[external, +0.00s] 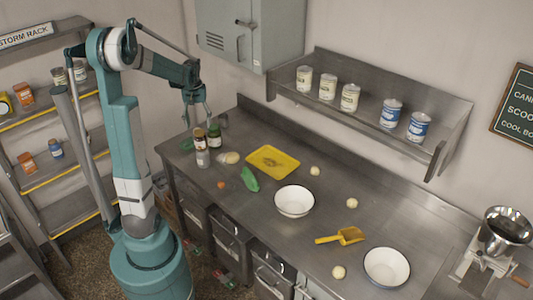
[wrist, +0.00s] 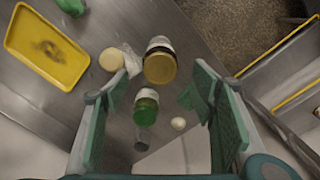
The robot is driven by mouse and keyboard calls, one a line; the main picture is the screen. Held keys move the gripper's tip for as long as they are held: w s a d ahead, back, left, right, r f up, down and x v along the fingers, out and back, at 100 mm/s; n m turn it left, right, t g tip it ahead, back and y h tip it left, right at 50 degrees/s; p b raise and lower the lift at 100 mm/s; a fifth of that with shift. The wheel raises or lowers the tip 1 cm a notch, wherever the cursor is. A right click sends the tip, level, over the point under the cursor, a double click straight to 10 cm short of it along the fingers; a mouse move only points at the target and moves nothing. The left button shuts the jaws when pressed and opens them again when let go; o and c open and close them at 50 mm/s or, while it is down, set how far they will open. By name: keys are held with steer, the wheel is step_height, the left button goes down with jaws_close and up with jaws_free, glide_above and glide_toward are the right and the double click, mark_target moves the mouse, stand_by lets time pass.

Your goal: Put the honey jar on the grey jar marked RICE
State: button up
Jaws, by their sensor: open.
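My gripper (external: 198,118) points down, open and empty, above the left end of the steel counter. In the wrist view its two green fingers (wrist: 156,85) are spread, with jars below and between them. A jar with an amber-gold round top and a pale label (wrist: 158,68) looks like the honey jar; I cannot read its label. A green-topped jar (wrist: 146,108) stands beside it and also shows in the external view (external: 214,136). No RICE lettering can be read, so I cannot tell which is the grey jar.
A yellow tray (external: 273,162), a green item (external: 250,179), a pale round item (external: 229,157) and two white bowls (external: 294,201) (external: 387,267) lie to the right. A yellow scoop (external: 342,237) lies between the bowls. A shelf with cans (external: 349,97) hangs above the counter.

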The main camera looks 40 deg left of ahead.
steer(key=d+r+m+t, duration=0.15)
steer(key=d+r, duration=0.35)
steer(key=d, duration=0.6)
steer(key=s+d+r+m+t, duration=0.1)
steer(key=s+d, duration=0.5)
steer(key=d, duration=0.8)
steer(key=s+d+r+m+t, duration=0.1)
steer(key=s+d+m+t, duration=0.3)
steer(key=d, duration=1)
steer(key=s+m, duration=0.2)
steer(key=s, duration=0.1)
steer(key=shift+r+t, duration=0.3)
steer(key=shift+t, duration=0.05)
steer(key=shift+f+m, duration=0.1)
steer(key=shift+m, duration=0.15)
